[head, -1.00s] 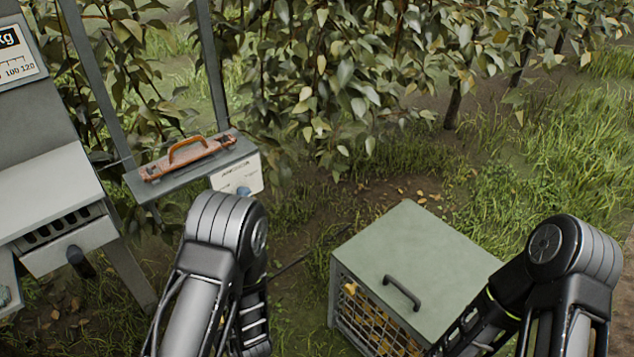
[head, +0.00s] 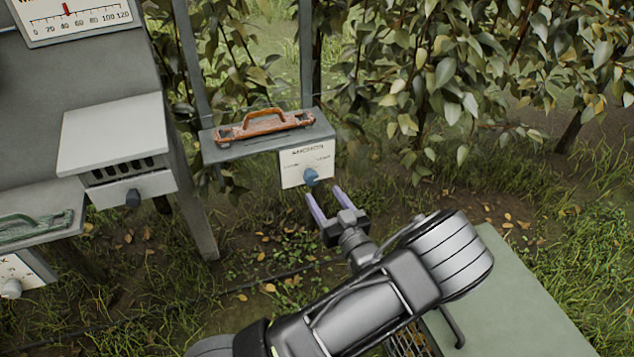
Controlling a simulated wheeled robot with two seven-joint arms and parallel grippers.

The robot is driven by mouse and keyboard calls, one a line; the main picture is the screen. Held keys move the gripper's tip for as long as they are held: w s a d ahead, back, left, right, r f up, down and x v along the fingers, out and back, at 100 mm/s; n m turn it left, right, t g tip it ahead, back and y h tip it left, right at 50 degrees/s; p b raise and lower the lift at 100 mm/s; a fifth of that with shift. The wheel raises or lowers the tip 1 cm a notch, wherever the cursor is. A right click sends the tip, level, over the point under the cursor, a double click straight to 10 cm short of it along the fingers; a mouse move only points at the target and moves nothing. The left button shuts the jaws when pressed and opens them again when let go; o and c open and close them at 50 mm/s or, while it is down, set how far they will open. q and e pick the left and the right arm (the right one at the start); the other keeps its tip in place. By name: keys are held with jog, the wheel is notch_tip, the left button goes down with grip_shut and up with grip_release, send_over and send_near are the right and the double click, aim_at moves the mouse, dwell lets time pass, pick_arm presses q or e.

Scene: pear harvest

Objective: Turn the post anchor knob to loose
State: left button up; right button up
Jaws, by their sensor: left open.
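The post anchor knob (head: 311,177) is a small blue-grey knob on a white plate (head: 304,153) marked "ANCHOR". The plate hangs at the front right of a grey shelf (head: 222,151) fixed to two posts. The smaller words on the plate are too small to read. My left gripper (head: 327,199) is open, with its two pale purple fingers pointing up at the knob from just below and to the right. The jaws look empty, and I cannot tell if a fingertip touches the knob. My right gripper is out of view.
An orange-red handled tool (head: 264,127) lies on the shelf. At left stands a grey bench with a scale dial (head: 80,18), a vented box (head: 126,176) with a dark knob, and a green handle (head: 30,228). A green-lidded crate (head: 510,290) stands lower right. Leafy branches hang behind.

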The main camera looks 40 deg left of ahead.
aim_at(314, 181)
pick_arm(q)
jog(key=x, duration=0.6)
jog(key=shift+a+p, duration=0.15)
jog(key=shift+p, duration=0.25)
grip_shut()
